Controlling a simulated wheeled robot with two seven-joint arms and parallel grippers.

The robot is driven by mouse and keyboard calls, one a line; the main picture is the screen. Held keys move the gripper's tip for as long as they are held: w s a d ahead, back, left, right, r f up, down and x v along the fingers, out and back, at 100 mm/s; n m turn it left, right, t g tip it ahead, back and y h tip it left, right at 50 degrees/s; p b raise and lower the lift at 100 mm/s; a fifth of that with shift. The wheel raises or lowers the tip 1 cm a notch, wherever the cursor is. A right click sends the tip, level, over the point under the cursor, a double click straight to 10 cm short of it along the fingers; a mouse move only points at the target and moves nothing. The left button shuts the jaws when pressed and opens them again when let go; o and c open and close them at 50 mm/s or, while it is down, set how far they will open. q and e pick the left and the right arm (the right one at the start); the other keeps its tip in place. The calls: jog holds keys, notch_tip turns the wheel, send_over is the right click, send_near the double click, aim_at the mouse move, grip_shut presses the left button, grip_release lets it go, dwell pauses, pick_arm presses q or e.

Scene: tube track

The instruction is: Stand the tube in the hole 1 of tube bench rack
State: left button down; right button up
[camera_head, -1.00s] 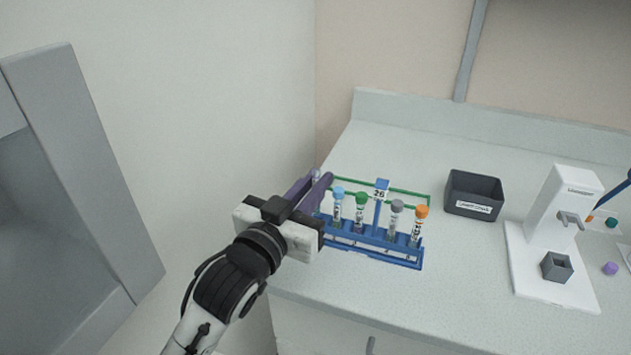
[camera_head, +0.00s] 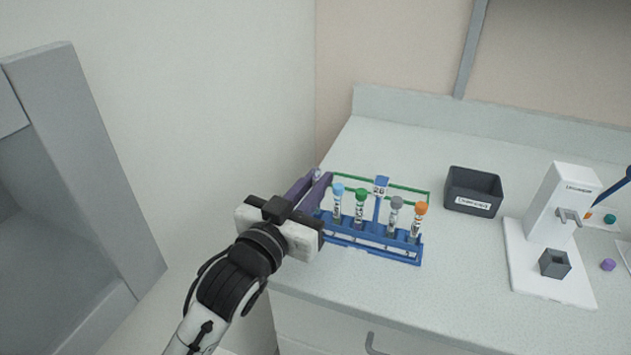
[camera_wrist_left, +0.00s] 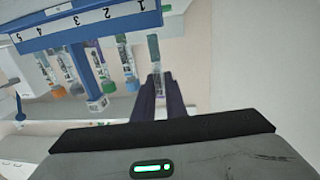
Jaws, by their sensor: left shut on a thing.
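My left gripper (camera_head: 312,183) is shut on a clear tube, with its purple fingers at the left end of the blue tube bench rack (camera_head: 378,252). The tube (camera_wrist_left: 154,48) shows between the fingers in the left wrist view. Its far end lies close to the rack's rail (camera_wrist_left: 85,27), by the number 1. I cannot tell whether that end is inside hole 1. In the head view the fingers hide most of the tube. My right gripper is not in view.
The rack holds tubes with light blue (camera_head: 338,189), green (camera_head: 361,196), grey (camera_head: 396,202) and orange (camera_head: 420,208) caps. A dark bin (camera_head: 472,190) and a white device (camera_head: 555,220) stand to the right. Bare counter lies behind the rack.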

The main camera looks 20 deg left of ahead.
pick_arm(q)
jog(key=shift+f, duration=0.25)
jog(key=shift+f, duration=0.3)
jog(key=shift+f, duration=0.15)
jog(key=shift+f+b, duration=0.45)
jog(key=shift+f, duration=0.1)
jog(key=c, duration=1.7)
grip_release()
